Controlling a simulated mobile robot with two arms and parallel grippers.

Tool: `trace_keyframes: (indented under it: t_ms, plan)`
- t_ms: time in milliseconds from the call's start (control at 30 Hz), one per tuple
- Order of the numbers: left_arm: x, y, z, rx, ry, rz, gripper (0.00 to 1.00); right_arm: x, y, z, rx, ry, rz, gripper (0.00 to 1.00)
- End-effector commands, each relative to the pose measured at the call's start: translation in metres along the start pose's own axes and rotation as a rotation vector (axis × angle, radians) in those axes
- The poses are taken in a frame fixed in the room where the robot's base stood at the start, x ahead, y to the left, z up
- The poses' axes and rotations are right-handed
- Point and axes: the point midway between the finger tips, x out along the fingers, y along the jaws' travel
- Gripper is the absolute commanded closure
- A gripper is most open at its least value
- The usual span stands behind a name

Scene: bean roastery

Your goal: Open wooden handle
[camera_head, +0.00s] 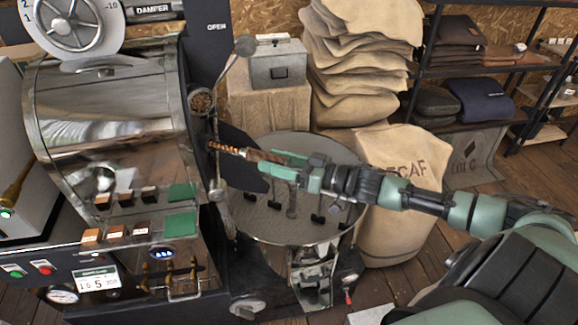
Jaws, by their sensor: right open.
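A short brown wooden handle (262,155) sticks out to the right from the front of the steel coffee roaster (110,125), above the round cooling tray. A coppery, ribbed piece (226,148) joins it on the roaster side. My right arm comes in from the right, and its green right gripper (280,163) is at the handle's right end. Its jaws are open, with the handle's end at or between the fingers; contact cannot be told. The fingers partly hide that end. My left gripper is not in view.
The round cooling tray (310,228) lies below my right gripper. A lever with a dark ball knob (245,45) rises beside the handle. A burlap sack (405,160) and stacked sacks (360,60) stand behind my right arm. Shelves (470,70) are at the back right.

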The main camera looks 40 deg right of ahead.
Motion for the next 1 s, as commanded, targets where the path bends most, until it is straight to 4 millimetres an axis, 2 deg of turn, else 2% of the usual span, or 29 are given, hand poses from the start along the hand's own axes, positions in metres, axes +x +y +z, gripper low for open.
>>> trace_keyframes:
  t_ms: [200, 400, 1000]
  plan:
    - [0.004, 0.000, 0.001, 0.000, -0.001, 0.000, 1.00, -0.029, 0.000, 0.002, 0.002, -0.005, 0.001, 0.49]
    - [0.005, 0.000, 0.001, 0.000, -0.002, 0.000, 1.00, -0.043, 0.000, 0.001, 0.001, -0.002, 0.001, 0.49]
    - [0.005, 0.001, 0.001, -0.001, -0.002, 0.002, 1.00, -0.047, 0.000, 0.000, 0.001, 0.001, 0.000, 0.49]
